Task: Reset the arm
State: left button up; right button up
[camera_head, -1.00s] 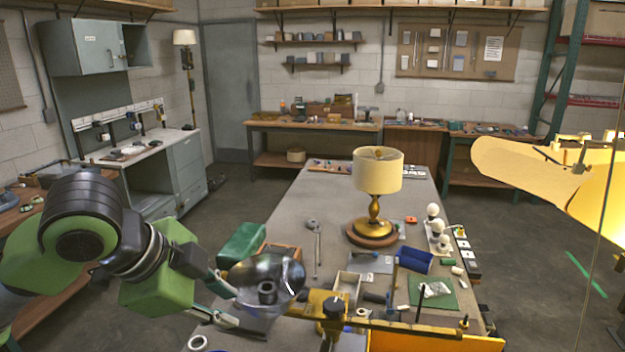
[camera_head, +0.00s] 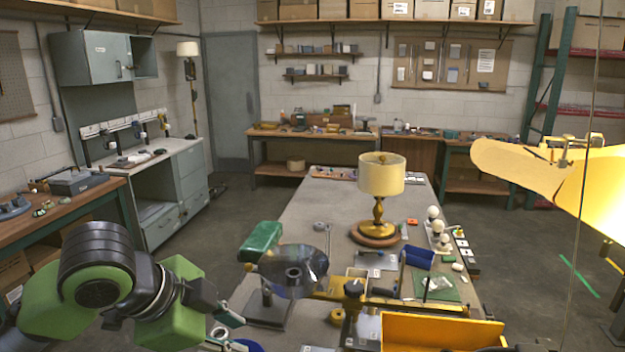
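My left arm, green and black, comes in from the lower left. Its gripper (camera_head: 240,331) is over the near left edge of the grey table (camera_head: 310,218), left of and nearer than a dark glossy dish-shaped part (camera_head: 310,262) on a stand. The two fingers are apart with nothing seen between them, so it looks open and clear of the dish. A blue round piece shows partly below the fingers. My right gripper is not in view. A table lamp (camera_head: 381,176) with a cream shade and brass base stands upright on the table.
A green box (camera_head: 260,240) lies left of the dish. A yellow bin (camera_head: 440,330) is at the near edge. White bulbs (camera_head: 435,226) and a blue part (camera_head: 418,257) sit at right. A large yellow shape (camera_head: 520,172) fills the right. Floor left of the table is clear.

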pick_arm(q)
jog(key=s+d+f+n, duration=0.1)
jog(key=s+f+n, duration=0.2)
jog(key=f, duration=0.6)
jog(key=s+d+f+n, duration=0.2)
jog(key=s+f+n, duration=0.15)
jog(key=f, duration=0.55)
jog(key=s+a+f+n+g+y, duration=0.2)
jog(key=s+a+f+n+y, duration=0.2)
jog(key=s+a+f+n, duration=0.65)
jog(key=s+f+m+g+b, duration=0.1)
jog(key=s+f+m+b, duration=0.15)
jog(key=f, duration=1.35)
jog(key=s+f+m+b, duration=0.15)
jog(key=s+f, duration=0.25)
jog(key=f, duration=1.3)
jog(key=s+a+f+b, duration=0.1)
jog(key=s+f+b, duration=0.1)
jog(key=s+f, duration=0.6)
jog(key=s+a+f+g+b, duration=0.1)
jog(key=s+a+f+b, duration=0.1)
jog(key=s+f, duration=0.7)
notch_tip(320, 180, down, 4)
jog(key=shift+a+f+n+b, duration=0.1)
jog(key=shift+a+n+b, duration=0.2)
jog(key=shift+n+b, duration=0.15)
